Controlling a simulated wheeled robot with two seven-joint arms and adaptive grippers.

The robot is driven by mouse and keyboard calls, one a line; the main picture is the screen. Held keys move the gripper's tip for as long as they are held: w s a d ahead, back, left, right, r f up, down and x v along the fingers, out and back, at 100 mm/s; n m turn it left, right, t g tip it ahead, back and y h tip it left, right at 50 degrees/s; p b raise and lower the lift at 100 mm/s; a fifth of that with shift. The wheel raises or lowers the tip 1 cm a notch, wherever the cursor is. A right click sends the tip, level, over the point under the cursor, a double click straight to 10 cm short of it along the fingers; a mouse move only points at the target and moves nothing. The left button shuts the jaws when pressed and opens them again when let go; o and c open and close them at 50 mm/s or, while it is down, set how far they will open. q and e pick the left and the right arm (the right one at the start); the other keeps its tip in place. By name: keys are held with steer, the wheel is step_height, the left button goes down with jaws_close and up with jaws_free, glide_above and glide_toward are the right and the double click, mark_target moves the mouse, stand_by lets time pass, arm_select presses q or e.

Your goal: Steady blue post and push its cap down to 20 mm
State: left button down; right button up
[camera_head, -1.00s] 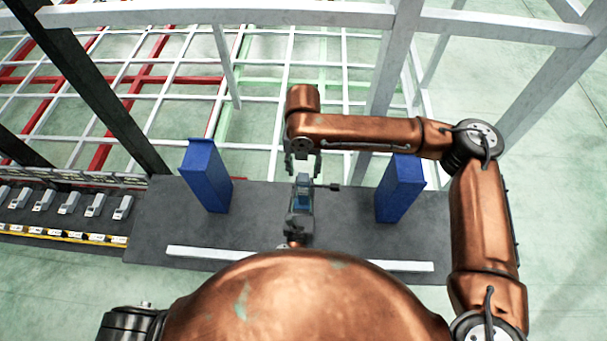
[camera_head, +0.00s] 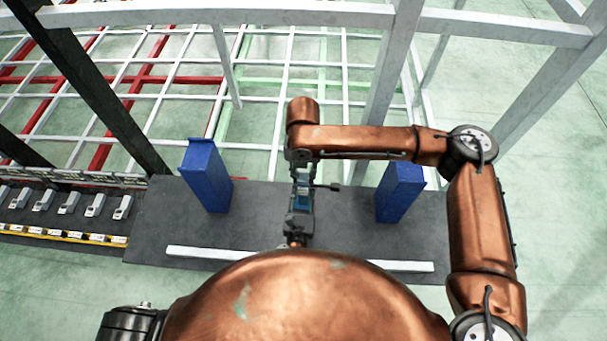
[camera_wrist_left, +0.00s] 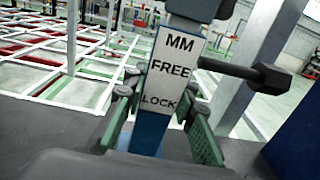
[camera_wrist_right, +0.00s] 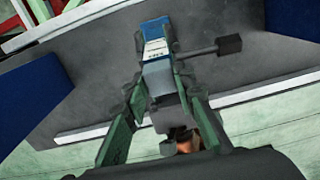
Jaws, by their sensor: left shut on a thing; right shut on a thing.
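The blue post (camera_head: 303,202) stands upright at the middle of the dark table. In the left wrist view, its white label plate (camera_wrist_left: 172,72) reads MM, FREE and LOCK, with a dark cap (camera_wrist_left: 200,9) above it. A dark side lever (camera_wrist_left: 255,74) sticks out to the right. My left gripper (camera_wrist_left: 160,108) is shut on the post, one green-padded finger on each side, low on the label. My right gripper (camera_wrist_right: 158,88) comes from above and is shut on the dark cap; its fingers are mostly hidden in the head view. The scale reading is not legible.
Two blue blocks stand on the table, one left (camera_head: 206,178) and one right (camera_head: 400,192) of the post. A white bar (camera_head: 300,259) lies along the near edge of the table (camera_head: 260,225). White frame beams rise behind; a row of grey devices (camera_head: 95,205) lies at left.

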arm_select(q)
steer(key=shift+a+f, duration=0.1)
steer(key=shift+f, duration=0.3)
arm_select(e)
jaws_close()
steer(key=shift+r, duration=0.8)
arm_select(q)
steer(key=shift+s, duration=0.1)
arm_select(e)
steer(key=o, duration=0.7)
jaws_free()
steer(key=shift+s, duration=0.1)
step_height(320, 180, up, 12)
steer(key=shift+d, duration=0.1)
